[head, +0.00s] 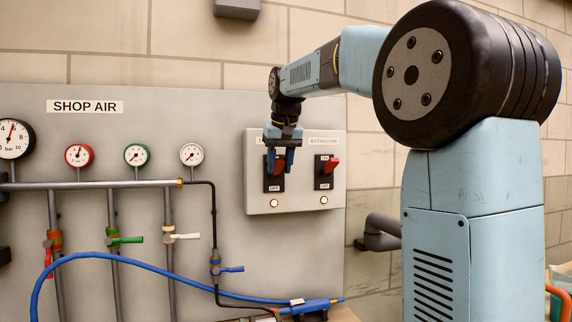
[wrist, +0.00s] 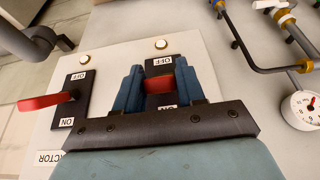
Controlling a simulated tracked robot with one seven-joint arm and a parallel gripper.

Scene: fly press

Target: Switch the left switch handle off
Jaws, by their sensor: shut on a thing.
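The left switch (head: 274,186) is a black plate on a pale panel, with its OFF label showing at the bottom. Its red handle (wrist: 159,86) lies between the two blue fingers of my gripper (wrist: 160,77), which is shut on it. In the head view my gripper (head: 279,160) reaches in from above and covers most of the red handle and the ON end. The wrist view is turned over: OFF reads at the top, and ON is partly hidden by my gripper. I cannot tell the handle's exact angle.
The right switch (head: 324,180) stands close beside, its red handle (head: 332,164) sticking out near ON; it also shows in the wrist view (wrist: 45,102). Pale round lamps (head: 274,203) sit below the switches. Gauges, pipes and a blue hose (head: 75,257) are at left.

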